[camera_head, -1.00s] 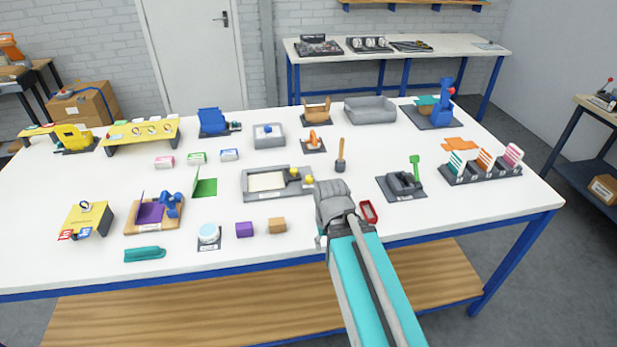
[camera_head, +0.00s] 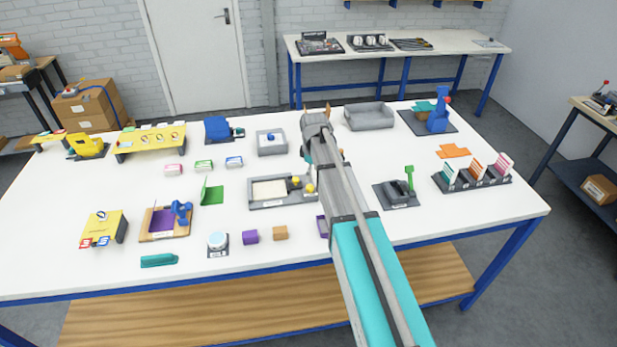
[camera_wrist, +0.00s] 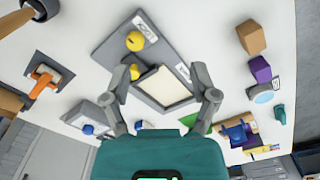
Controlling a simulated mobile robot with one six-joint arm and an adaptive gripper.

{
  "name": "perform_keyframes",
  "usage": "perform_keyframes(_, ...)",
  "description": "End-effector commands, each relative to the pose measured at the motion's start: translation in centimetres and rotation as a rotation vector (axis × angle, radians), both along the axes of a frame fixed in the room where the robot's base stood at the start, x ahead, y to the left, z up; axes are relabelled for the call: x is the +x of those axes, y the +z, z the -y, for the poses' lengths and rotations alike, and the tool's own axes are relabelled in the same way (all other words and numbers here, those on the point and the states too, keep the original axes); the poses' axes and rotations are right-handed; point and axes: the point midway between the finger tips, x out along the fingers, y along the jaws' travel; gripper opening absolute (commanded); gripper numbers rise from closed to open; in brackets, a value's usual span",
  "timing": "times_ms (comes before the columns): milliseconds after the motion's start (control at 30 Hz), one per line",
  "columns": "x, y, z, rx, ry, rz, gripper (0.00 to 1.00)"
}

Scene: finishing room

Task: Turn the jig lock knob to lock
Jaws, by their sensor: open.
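The grey jig (camera_head: 262,204) lies mid-table, with a cream panel (camera_head: 268,190) in its frame and two yellow knobs (camera_head: 310,188) at its right end. Which knob is the lock knob, I cannot tell. In the wrist view the jig (camera_wrist: 115,50) is ahead of my gripper, with one round yellow knob (camera_wrist: 134,41) and a smaller one (camera_wrist: 134,72) near the left finger. My gripper (camera_wrist: 163,84) is open and empty, its fingers spread across the view of the cream panel (camera_wrist: 166,87). No finger appears closed on a knob. The jig's labels are too small to read.
A grey box with a blue knob (camera_head: 271,142) stands behind the jig. Purple (camera_head: 250,237) and tan (camera_head: 280,233) blocks lie in front. A green-levered fixture (camera_head: 397,194) is to the right. An orange-handled tool (camera_wrist: 45,78) shows in the wrist view. Bare white table lies between these.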

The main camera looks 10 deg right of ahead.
Motion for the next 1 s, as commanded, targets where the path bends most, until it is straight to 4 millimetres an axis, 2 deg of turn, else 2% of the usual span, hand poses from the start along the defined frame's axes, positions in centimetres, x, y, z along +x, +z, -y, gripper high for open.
perform_keyframes(33, 2.1, 1.3, 0.0, 0.0, 0.052, 0.0, 0.76)
perform_keyframes(100, 3.5, 1.9, 0.0, 0.0, 0.115, 0.0, 0.76)
perform_keyframes(233, 5.0, 2.4, -0.1, 0.0, 0.193, 0.0, 0.76)
perform_keyframes(767, 5.3, 2.3, -0.2, 0.0, 0.223, 0.0, 0.76)
perform_keyframes(1000, 5.3, 1.5, -0.2, 0.0, 0.223, 0.0, 0.76)
